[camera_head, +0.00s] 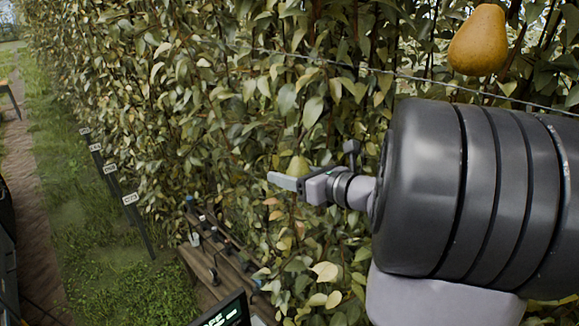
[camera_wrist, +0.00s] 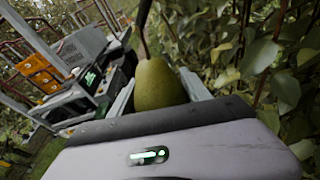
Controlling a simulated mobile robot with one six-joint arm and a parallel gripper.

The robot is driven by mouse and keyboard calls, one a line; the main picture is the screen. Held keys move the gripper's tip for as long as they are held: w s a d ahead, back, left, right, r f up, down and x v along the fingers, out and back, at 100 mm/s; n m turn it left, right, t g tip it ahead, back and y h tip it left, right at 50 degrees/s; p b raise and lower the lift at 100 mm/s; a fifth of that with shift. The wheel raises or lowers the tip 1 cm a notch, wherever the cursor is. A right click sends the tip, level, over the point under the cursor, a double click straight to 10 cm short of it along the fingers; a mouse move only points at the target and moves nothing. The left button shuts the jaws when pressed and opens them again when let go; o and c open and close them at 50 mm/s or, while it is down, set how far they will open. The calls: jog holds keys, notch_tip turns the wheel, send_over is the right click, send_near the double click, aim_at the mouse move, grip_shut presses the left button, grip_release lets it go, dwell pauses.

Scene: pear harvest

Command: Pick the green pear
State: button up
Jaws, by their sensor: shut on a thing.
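The green pear (camera_wrist: 158,86) sits between the two fingers of my gripper (camera_wrist: 160,92) in the wrist view, with its stem pointing up. The gripper is shut on it. In the head view my gripper (camera_head: 287,178) is in front of the leafy hedge, left of my large dark arm link. A small part of the green pear (camera_head: 298,166) shows just above the fingers there; the rest is hidden behind them.
A yellow-brown pear (camera_head: 478,40) hangs at the upper right, above a wire. Dense foliage (camera_head: 180,110) fills the middle. Posts with white labels (camera_head: 131,199) stand at left beside a grass strip. A metal frame structure (camera_wrist: 75,60) shows in the wrist view.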

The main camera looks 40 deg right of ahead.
jog(key=shift+s+a+r+g+p, duration=0.1)
jog(key=shift+s+r+g+p, duration=0.15)
jog(key=shift+p, duration=0.55)
jog(key=shift+f, duration=0.25)
jog(key=shift+a+r+p, duration=0.1)
jog(key=shift+r+p, duration=0.05)
jog(key=shift+p, duration=0.3)
jog(key=shift+s+a+m+g+p, duration=0.15)
jog(key=shift+m+g+p, duration=0.3)
jog(key=shift+p, duration=0.45)
jog(key=shift+s+p, duration=0.15)
jog(key=shift+p, duration=0.2)
jog(key=shift+s+g, duration=0.1)
jog(key=shift+g, duration=0.2)
jog(key=shift+s+a, duration=0.1)
jog(key=shift+s+a+m+g+y, duration=0.3)
jog(key=shift+s+m+g, duration=0.15)
jog(key=shift+g, duration=0.15)
